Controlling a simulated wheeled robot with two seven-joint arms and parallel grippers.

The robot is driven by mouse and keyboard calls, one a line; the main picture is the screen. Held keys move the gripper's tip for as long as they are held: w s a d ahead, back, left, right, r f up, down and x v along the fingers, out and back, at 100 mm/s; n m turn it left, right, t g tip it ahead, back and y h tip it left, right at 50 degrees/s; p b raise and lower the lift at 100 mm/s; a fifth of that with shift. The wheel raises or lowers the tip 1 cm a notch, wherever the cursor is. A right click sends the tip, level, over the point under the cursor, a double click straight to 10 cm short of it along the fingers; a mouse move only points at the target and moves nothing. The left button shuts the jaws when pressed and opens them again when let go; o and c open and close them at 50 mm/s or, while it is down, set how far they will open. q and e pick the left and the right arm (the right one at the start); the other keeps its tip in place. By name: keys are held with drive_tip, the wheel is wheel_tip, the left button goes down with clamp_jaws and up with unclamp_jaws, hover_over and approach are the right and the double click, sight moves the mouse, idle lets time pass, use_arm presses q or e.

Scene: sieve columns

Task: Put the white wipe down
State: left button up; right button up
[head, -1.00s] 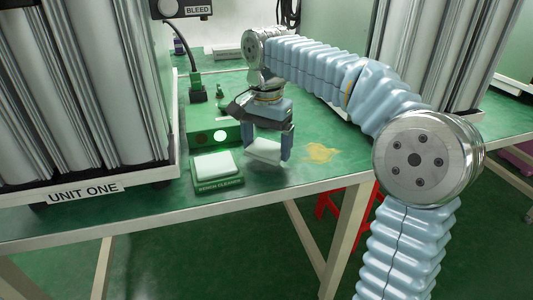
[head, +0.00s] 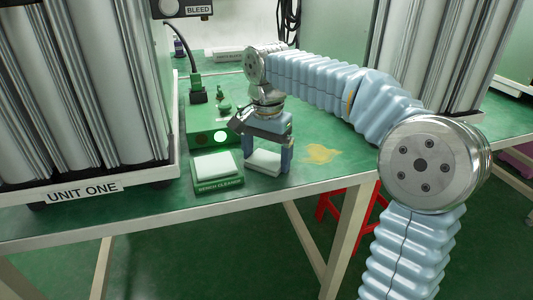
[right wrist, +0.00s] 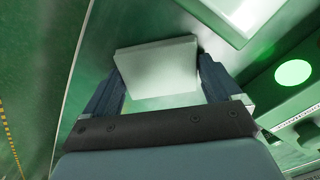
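The white wipe (head: 264,162) is a folded white pad at the green table top, right of the green holder. It lies between the two fingers of my right gripper (head: 267,158), which points straight down. In the right wrist view the wipe (right wrist: 158,66) spans the gap and meets both fingers of the right gripper (right wrist: 160,88), so the gripper looks shut on it. The wipe looks level and low; I cannot tell whether its underside touches the table. My left gripper is not in view.
A green holder (head: 219,184) with another white pad (head: 215,164) stands just left of the wipe. Behind is a green box (head: 200,130) with a lit button. A yellow spill (head: 320,153) lies to the right. The table's front edge (head: 225,200) is close.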

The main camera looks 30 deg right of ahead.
sight(267, 159)
drive_tip(key=shift+s+f, duration=0.15)
drive_tip(key=shift+f, duration=0.45)
wheel_tip(267, 159, up, 13)
drive_tip(key=p, duration=0.3)
drive_tip(key=shift+r+p, duration=0.2)
drive_tip(key=shift+p, duration=0.15)
